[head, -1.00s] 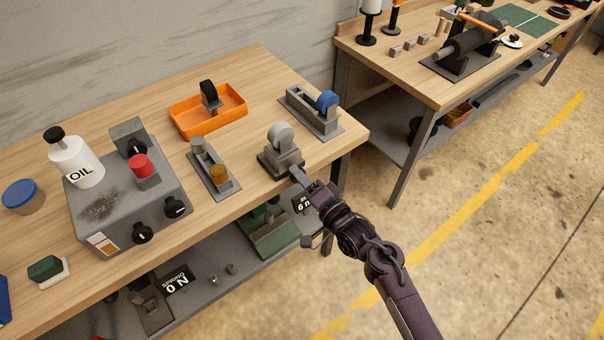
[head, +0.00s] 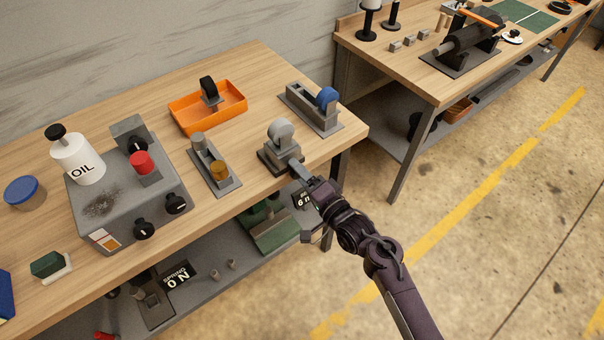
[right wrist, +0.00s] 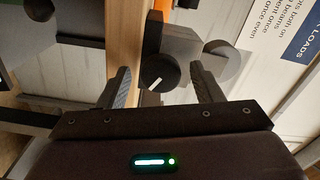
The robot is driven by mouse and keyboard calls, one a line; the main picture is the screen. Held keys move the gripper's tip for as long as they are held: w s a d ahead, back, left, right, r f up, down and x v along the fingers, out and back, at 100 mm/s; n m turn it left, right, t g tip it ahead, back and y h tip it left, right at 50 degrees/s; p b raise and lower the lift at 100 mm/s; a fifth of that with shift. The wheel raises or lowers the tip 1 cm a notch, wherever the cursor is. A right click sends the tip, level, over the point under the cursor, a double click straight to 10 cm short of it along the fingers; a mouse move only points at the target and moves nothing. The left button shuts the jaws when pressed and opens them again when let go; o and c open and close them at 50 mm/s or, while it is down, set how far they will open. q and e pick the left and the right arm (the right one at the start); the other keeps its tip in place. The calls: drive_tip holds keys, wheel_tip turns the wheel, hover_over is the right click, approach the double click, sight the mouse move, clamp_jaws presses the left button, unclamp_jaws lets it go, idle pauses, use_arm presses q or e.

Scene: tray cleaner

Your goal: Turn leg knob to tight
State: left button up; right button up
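A round black knob (right wrist: 158,72) with a white pointer line shows in the right wrist view; the line points to the lower left there. I take it to be the leg knob, though its tight mark is not readable. My right gripper (right wrist: 160,70) is open, with one finger on each side of the knob and visible gaps between. In the head view my right gripper (head: 300,180) is at the front edge of the workbench (head: 255,70), near its right leg, and the knob is hidden there. My left gripper is out of view.
A grey device with a wheel (head: 281,138) stands on the bench just above my gripper. A dark sign (head: 304,200) is partly covered beside it. A green item (head: 272,228) sits on the lower shelf. The floor to the right is clear.

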drive_tip(key=b+v, duration=0.1)
drive_tip(key=v, duration=0.7)
idle(0.5)
drive_tip(key=s+d+f+n+g+h, duration=0.1)
drive_tip(key=s+d+f+g+h, duration=0.15)
drive_tip(key=f, duration=0.75)
drive_tip(key=s+d+f+n+g+h, duration=0.15)
drive_tip(key=s+f, duration=0.25)
drive_tip(key=f, duration=0.6)
drive_tip(key=s+d+f+n+g+h, duration=0.1)
drive_tip(key=s+d+f+g+h, duration=0.15)
drive_tip(key=f, duration=0.75)
drive_tip(key=s+d+f+n+g+h, duration=0.1)
drive_tip(key=s+d+f+n+g, duration=0.1)
drive_tip(key=s+f, duration=0.3)
drive_tip(key=s+d+f+n+g+h, duration=0.1)
drive_tip(key=s+d+f, duration=0.4)
drive_tip(key=s, duration=0.8)
drive_tip(key=s+d+f+n+g+h, duration=0.2)
drive_tip(key=s+d+f+n+g, duration=0.1)
drive_tip(key=s+f, duration=0.4)
drive_tip(key=s+d+g, duration=0.1)
drive_tip(key=s, duration=0.2)
drive_tip(key=shift+n, duration=0.35)
drive_tip(key=shift+d+f, duration=0.1)
drive_tip(key=shift+f, duration=0.05)
